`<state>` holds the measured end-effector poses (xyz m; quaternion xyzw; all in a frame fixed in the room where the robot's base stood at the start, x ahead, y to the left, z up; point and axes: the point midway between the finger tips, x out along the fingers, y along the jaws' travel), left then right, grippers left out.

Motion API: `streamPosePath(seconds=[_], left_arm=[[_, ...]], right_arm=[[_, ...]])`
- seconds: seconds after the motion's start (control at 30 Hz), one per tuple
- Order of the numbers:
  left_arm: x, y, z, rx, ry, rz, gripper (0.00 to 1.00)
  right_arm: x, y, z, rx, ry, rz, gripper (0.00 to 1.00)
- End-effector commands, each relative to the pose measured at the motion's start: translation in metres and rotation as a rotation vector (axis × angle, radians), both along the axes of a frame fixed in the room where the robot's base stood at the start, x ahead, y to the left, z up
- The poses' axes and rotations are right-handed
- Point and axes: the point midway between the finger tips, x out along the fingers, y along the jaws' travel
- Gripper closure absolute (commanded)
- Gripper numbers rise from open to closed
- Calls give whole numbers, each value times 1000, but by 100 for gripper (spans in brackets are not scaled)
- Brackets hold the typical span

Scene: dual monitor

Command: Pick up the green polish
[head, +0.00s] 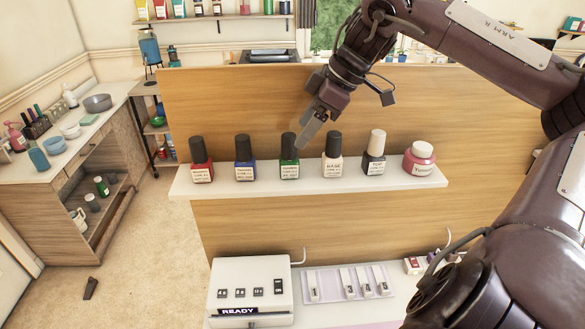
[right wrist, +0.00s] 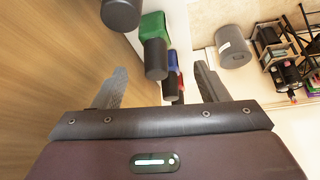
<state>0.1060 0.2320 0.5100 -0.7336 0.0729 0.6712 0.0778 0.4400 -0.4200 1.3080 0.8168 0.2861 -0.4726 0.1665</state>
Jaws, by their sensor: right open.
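The green polish (head: 289,169) is a small bottle with a black cap, upright on the white shelf (head: 225,187), third from the left in the row. My right gripper (head: 308,138) is open and empty, angled down just above and to the right of its cap in the head view. In the right wrist view the green polish (right wrist: 151,27) and its cap lie between the two spread fingers (right wrist: 161,70), beyond the tips; no contact shows. My left gripper is not in view.
A blue polish (head: 245,170) and a red polish (head: 201,170) stand to its left. A pale base bottle (head: 331,166), a top-coat bottle (head: 374,163) and a pink jar (head: 419,160) stand to its right. A wooden panel (head: 220,100) rises behind; a white device (head: 250,285) sits below.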

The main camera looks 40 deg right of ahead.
Motion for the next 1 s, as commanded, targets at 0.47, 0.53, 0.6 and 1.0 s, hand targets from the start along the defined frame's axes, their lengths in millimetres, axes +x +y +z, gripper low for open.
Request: streamPosePath(seconds=[0.47,0.53,0.6,1.0], left_arm=[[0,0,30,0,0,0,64],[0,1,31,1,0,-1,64],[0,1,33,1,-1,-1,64],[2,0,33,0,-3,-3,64]], right_arm=[[23,17,-48,4,7,2,33],[26,20,-58,0,5,2,33],[29,22,-64,1,5,2,33],[31,23,-69,1,1,0,45]])
